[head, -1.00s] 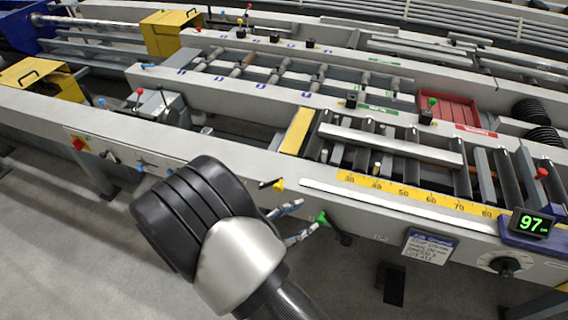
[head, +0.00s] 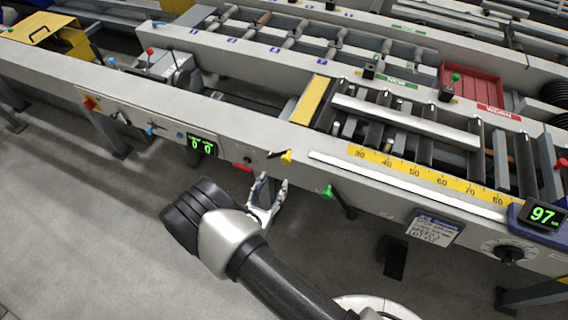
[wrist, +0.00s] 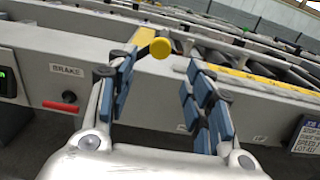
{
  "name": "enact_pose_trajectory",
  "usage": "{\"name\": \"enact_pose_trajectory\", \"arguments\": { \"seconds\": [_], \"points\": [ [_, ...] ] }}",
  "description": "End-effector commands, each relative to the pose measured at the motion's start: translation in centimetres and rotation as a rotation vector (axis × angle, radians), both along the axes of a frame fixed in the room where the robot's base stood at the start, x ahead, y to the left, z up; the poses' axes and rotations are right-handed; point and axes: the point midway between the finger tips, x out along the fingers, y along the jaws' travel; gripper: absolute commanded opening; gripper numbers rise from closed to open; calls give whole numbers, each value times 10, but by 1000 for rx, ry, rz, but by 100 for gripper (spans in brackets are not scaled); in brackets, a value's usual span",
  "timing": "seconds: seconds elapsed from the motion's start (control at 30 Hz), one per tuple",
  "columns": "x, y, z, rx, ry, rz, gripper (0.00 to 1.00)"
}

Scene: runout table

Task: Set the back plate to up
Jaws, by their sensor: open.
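My gripper (head: 270,186) is open and empty in front of the table's front beam, just below and left of a lever with a yellow knob (head: 287,157). In the wrist view the yellow knob (wrist: 160,47) shows between and slightly above the fingertips of my gripper (wrist: 158,75); nothing is gripped. The yellow-knobbed lever points sideways from the beam. A lever with a green knob (head: 328,192) is to the right of my gripper and apart from it. I cannot tell from the labels in view which part is the back plate.
A red handle (wrist: 65,106) sits under a BRAKE label left of my gripper. A small display (head: 202,146) shows zeros; another (head: 542,215) reads 97. A yellow scale (head: 420,178) runs along the table.

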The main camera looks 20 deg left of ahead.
Motion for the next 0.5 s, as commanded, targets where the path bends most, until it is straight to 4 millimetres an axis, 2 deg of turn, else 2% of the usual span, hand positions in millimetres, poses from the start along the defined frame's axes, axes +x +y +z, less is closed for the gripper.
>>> {"name": "enact_pose_trajectory", "arguments": {
  "seconds": [0.03, 0.2, 0.33, 0.5],
  "points": [
    [13, -3, -1, 2, -1, -6, 47],
    [48, -5, -1, 2, -1, -6, 47],
    [70, -7, -1, 2, -1, -5, 47],
    [87, -8, 0, 1, 0, -2, 47]
  ]
}}
